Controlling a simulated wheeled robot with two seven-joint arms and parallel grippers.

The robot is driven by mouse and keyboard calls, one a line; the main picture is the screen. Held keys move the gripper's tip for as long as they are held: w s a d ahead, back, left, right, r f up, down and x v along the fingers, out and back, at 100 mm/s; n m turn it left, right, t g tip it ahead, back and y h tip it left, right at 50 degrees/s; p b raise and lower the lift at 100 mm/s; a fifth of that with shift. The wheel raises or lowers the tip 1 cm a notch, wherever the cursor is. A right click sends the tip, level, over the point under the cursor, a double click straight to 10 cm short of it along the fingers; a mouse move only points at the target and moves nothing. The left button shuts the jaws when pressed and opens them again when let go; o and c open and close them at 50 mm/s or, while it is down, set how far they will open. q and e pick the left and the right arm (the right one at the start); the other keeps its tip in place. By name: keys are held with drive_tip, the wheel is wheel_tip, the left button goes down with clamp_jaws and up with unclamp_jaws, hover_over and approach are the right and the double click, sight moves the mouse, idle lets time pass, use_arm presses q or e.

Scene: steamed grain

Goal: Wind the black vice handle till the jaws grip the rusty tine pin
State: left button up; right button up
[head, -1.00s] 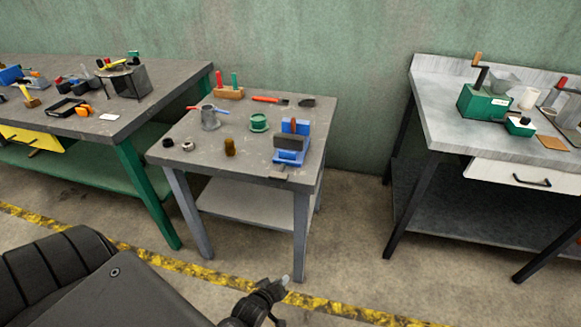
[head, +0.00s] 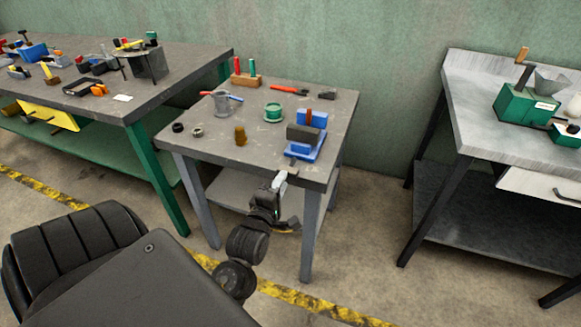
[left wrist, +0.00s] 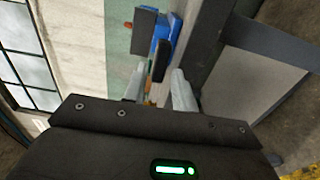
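The blue vice (head: 305,150) stands near the front right edge of the middle table. The rusty pin (head: 309,117) stands upright at its jaws; whether they touch it I cannot tell. The black handle (head: 291,163) is at the vice's front, by the table edge. My left gripper (head: 279,181) is in front of that edge, just below the handle. In the left wrist view its fingers (left wrist: 159,88) are apart, with nothing held. The handle (left wrist: 160,61) shows just beyond the gap, in front of the blue vice (left wrist: 165,32). My right gripper is not in view.
The middle table (head: 215,153) also carries a brown cylinder (head: 240,136), a green spool (head: 273,112), a grey cup (head: 222,103) and a red-handled tool (head: 288,89). A green-legged bench (head: 190,75) stands left, a grey bench (head: 480,115) right, with open floor between the latter and the table.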

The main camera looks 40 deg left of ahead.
sight(290, 166)
use_arm(q)
drive_tip(key=x, duration=0.7)
clamp_jaws()
